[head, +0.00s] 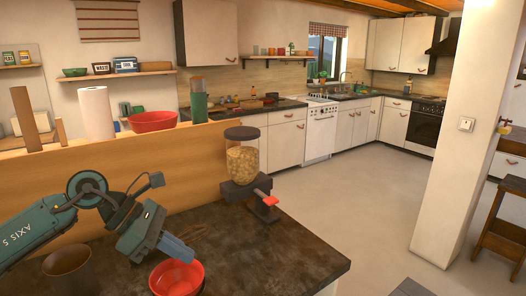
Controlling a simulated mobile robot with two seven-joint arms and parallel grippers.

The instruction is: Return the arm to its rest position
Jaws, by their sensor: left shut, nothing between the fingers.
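My left arm comes in from the left over the dark counter (290,262). Its gripper (187,253) is shut and empty, angled down to the right, and appears just above or behind the rim of a red bowl (176,279). I cannot tell whether it touches the bowl. My right gripper is not in view.
A dispenser (242,162) of yellowish food with a red handle (268,200) stands to the right of my gripper. A brown pot (68,270) stands at the left, beneath my arm. A wooden panel (165,178) rises behind the counter. The counter's right part is clear.

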